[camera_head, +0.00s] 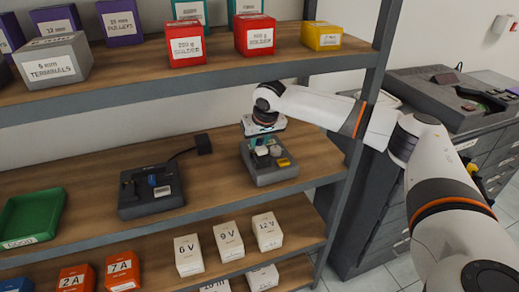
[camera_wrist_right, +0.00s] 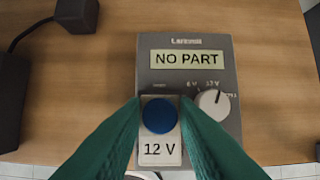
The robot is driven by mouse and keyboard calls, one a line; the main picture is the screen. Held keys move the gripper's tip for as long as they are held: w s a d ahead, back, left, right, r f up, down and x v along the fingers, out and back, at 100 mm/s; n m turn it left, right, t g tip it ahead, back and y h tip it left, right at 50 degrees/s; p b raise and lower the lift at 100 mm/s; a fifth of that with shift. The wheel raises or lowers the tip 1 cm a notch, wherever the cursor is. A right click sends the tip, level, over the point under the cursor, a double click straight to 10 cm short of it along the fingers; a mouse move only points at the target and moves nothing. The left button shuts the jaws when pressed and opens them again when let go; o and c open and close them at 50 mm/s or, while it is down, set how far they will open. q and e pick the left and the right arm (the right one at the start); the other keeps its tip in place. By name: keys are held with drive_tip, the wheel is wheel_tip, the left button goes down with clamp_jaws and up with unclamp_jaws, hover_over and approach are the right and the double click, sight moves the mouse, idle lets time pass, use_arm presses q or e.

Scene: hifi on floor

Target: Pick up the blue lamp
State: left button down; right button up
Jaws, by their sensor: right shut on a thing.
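The blue lamp (camera_wrist_right: 160,115) is a round blue cap on a pale block marked 12 V, in the lower middle of the right wrist view. My right gripper (camera_wrist_right: 160,120) is shut on it, with one green finger at each side. The same gripper (camera_head: 262,143) shows in the head view, pointing down at the grey tester (camera_head: 270,176). The tester (camera_wrist_right: 212,60) has a display reading NO PART and a white dial. Whether the lamp touches the tester is unclear. My left gripper is not in view.
A green tray (camera_head: 30,218) is farther left. Boxes fill the shelves above and below. A shelf post (camera_head: 372,85) stands at the right.

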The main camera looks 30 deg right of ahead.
drive_tip(key=s+a+b, duration=0.3)
drive_tip(key=s+a, duration=0.1)
drive_tip(key=s, duration=1.3)
drive_tip(key=shift+s+r, duration=0.25)
drive_tip(key=shift+a, duration=0.15)
